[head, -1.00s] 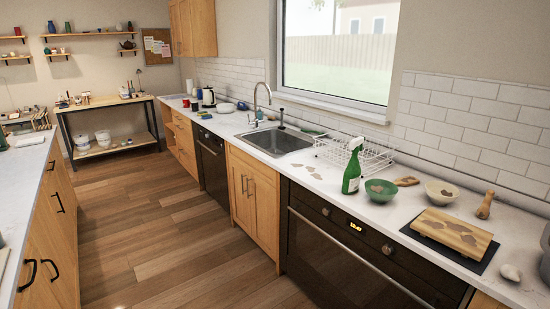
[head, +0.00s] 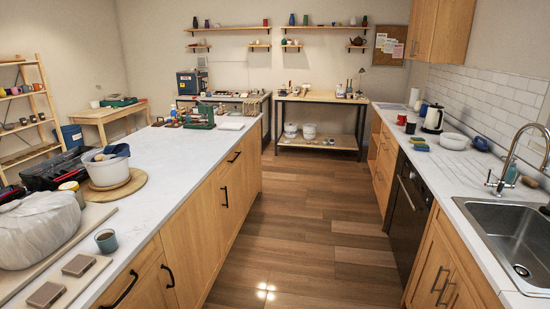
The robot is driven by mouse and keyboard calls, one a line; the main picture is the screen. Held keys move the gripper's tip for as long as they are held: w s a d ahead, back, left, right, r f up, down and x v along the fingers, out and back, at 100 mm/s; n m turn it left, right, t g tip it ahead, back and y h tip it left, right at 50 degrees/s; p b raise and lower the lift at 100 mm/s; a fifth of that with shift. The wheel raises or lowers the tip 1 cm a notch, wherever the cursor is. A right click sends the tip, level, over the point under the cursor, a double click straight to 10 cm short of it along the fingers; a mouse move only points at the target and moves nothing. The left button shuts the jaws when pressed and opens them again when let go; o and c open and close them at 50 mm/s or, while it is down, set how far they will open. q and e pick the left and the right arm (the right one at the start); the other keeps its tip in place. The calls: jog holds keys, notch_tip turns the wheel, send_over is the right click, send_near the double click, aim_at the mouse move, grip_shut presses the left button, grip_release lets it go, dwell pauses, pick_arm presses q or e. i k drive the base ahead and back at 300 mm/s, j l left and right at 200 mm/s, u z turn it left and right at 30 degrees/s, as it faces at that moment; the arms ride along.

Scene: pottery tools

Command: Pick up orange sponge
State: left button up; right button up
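I cannot make out an orange sponge for certain in the head view. Two small brownish blocks, a farther one (head: 79,265) and a nearer one (head: 45,294), lie on a flat board at the near left; I cannot tell what they are. A small yellowish-green block (head: 417,139) and a blue one (head: 420,147) lie close together on the right counter, beyond the sink. Neither of my grippers is in view.
The left island counter (head: 190,150) holds a wrapped pale lump (head: 40,229), a bucket (head: 107,168) and a small cup (head: 106,241). The sink (head: 515,238) is at the right. A wooden floor aisle (head: 310,230) runs clear between counters to a worktable (head: 320,97).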

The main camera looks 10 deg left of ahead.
aim_at(99, 157)
jog(key=i+u, duration=0.25)
jog(key=i, duration=0.3)
jog(key=i+l+u, duration=0.25)
jog(key=i, duration=0.3)
jog(key=i+l+u, duration=0.1)
jog(key=i+u, duration=0.15)
jog(key=i, duration=0.3)
